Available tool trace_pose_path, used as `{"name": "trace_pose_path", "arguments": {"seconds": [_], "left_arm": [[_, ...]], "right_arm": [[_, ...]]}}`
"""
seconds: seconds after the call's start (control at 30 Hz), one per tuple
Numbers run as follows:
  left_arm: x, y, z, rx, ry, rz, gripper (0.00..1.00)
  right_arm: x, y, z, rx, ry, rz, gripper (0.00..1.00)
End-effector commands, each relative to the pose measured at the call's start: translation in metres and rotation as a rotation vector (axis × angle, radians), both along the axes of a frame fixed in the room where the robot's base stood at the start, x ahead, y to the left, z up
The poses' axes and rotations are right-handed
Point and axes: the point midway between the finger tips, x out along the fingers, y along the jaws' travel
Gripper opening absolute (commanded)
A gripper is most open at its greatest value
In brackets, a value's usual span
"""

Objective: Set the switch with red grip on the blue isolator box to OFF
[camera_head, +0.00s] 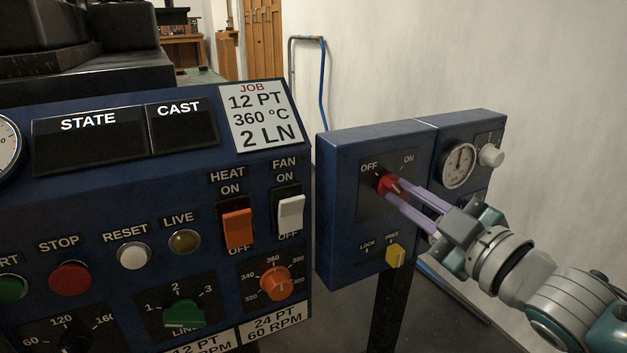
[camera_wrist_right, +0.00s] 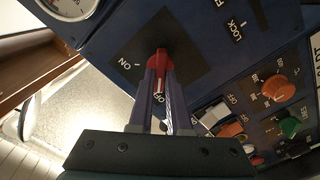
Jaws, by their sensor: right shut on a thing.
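The blue isolator box (camera_head: 345,235) stands at the right in the head view, with OFF printed upper left and ON upper right of its switch plate. The switch's red grip (camera_head: 384,183) is between the fingertips of my right gripper (camera_head: 394,189), which is shut on it. In the right wrist view the red grip (camera_wrist_right: 161,62) sits between the fingers of the right gripper (camera_wrist_right: 160,76). A white line on the grip points toward the OFF label there. The fingers hide part of the grip. My left gripper is not in view.
A yellow slider (camera_head: 395,256) sits at the FREE side below the switch. A gauge (camera_head: 458,165) and white knob (camera_head: 490,155) are to the right. The large blue control panel (camera_head: 200,190), with several switches and buttons, stands close at left.

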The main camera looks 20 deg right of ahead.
Motion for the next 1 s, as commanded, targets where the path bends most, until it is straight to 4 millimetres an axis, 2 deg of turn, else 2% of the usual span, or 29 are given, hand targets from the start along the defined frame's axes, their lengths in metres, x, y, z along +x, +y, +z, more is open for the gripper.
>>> {"name": "trace_pose_path", "arguments": {"seconds": [0.6,0.63,0.7,0.87,1.0], "left_arm": [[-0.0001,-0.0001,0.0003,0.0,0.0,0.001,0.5],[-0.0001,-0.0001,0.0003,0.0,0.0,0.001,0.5],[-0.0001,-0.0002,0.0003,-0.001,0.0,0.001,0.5],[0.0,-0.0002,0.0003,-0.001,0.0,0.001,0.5],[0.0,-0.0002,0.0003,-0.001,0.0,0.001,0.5]], "right_arm": [[0.0004,0.001,0.0016,-0.043,-0.008,0.003,0.0],[0.0004,0.001,0.0016,-0.043,-0.008,0.003,0.18],[0.0004,0.0009,0.0014,-0.042,-0.008,0.003,0.26],[0.0003,0.0006,0.0009,-0.041,-0.006,0.001,0.44],[0.0002,0.0004,0.0004,-0.04,-0.005,0.001,0.46]]}}
